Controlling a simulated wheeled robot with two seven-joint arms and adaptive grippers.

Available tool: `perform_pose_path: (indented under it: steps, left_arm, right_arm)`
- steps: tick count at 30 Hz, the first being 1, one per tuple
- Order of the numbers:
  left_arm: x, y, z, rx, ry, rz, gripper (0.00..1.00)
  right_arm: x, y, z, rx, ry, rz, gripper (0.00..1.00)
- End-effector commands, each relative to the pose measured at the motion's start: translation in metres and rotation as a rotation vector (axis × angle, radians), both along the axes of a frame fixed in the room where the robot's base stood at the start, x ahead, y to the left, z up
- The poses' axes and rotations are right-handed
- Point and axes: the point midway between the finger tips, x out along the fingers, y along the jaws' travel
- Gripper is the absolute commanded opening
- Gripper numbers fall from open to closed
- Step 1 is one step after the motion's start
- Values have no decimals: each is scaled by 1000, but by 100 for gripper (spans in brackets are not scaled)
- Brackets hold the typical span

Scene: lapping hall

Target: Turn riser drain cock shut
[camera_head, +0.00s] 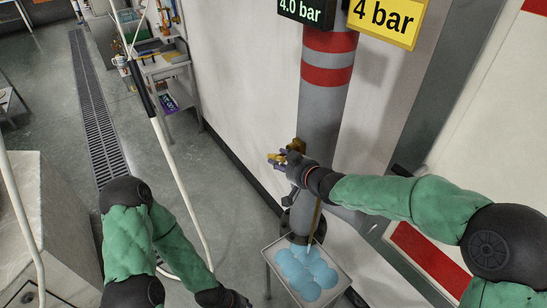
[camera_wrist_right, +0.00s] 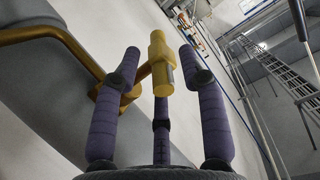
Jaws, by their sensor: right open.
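The grey riser pipe (camera_head: 315,110) with red bands stands against the wall. A brass drain cock (camera_head: 299,145) sits on its side, and a thin brass pipe runs down from there. In the right wrist view the cock's yellow handle (camera_wrist_right: 159,62) stands between the spread fingers of my right gripper (camera_wrist_right: 160,75), joined to a curved brass pipe (camera_wrist_right: 60,35). The fingers look open around the handle; contact is unclear. In the head view my right gripper (camera_head: 283,160) is at the cock, partly covering it. My left gripper (camera_head: 235,299) is low at the bottom edge, partly cut off.
A tray (camera_head: 337,290) with blue, bubble-like water stands below the pipe, with a stream falling into it. Green and yellow pressure signs (camera_head: 388,18) hang at the top. A workbench (camera_head: 165,67) stands along the wall at back left.

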Motion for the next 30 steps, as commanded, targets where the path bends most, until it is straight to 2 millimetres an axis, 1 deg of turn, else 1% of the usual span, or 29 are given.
perform_pose_path:
  steps: [1, 3, 9, 14, 22, 23, 24, 26, 27, 30]
  left_arm:
    - [0, 0, -2, 0, 0, 0, 40]
    - [0, 0, -4, 0, 0, 0, 40]
    - [0, 0, -6, 0, 0, 0, 40]
    - [0, 0, -6, 0, -1, 0, 40]
    - [0, 0, -6, 0, -1, 0, 40]
    - [0, 0, -6, 0, -1, 0, 40]
    - [0, 0, -6, 0, -1, 0, 40]
    - [0, 0, -6, 0, -1, 0, 40]
    - [0, 0, -6, 0, -1, 0, 40]
    - [0, 0, -6, 0, -1, 0, 40]
  right_arm:
    - [7, 6, -5, 0, 1, 1, 42]
    - [16, 11, -9, 1, 1, 1, 42]
    - [33, 22, -17, 0, 1, 0, 42]
    - [38, 26, -18, 0, 0, -1, 42]
    - [39, 26, -19, 0, 0, -1, 42]
    - [39, 26, -19, 0, 0, -1, 33]
    - [39, 26, -19, 0, 0, -1, 22]
    - [39, 26, -19, 0, 0, -1, 5]
    - [39, 26, -18, 0, 0, -1, 0]
    - [39, 26, -18, 1, 0, -1, 0]
